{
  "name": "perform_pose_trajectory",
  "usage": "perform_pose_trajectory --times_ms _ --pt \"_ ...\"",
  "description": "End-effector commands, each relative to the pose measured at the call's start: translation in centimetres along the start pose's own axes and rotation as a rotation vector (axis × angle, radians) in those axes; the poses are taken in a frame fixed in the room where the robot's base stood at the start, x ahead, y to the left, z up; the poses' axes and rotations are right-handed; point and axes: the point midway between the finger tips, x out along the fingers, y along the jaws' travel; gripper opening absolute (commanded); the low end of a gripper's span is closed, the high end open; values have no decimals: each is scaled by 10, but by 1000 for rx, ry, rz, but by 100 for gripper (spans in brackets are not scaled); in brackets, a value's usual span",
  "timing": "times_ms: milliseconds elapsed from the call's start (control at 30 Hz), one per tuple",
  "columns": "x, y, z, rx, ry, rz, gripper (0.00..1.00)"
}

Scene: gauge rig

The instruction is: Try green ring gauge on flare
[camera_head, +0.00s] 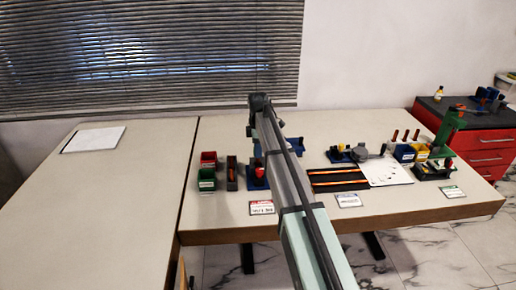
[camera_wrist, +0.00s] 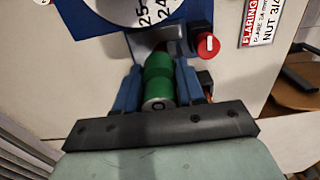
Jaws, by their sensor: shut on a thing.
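In the wrist view my gripper (camera_wrist: 159,76) has its blue fingers shut on the green ring gauge (camera_wrist: 158,82), a green stepped cylinder with a grey end face towards the camera. The far end of the gauge is close to a grey bracket (camera_wrist: 143,42) on a blue base. A small dark brownish part shows just past the gauge; I cannot tell whether it is the flare or whether the gauge touches it. In the head view my arm hides the gripper and the gauge.
A red round knob (camera_wrist: 208,45) is right of the gauge, and a white numbered dial (camera_wrist: 140,8) lies beyond. A flaring label (camera_wrist: 262,20) is at upper right. Red (camera_head: 208,159) and green (camera_head: 207,180) bins stand left of my arm. The left table (camera_head: 120,200) is mostly clear.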

Motion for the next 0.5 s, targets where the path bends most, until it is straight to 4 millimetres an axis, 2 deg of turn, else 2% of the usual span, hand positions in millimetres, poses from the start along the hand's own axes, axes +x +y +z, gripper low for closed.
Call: perform_pose_trajectory --times_ms 500 --pt "6 0 0 0 0 0 6"
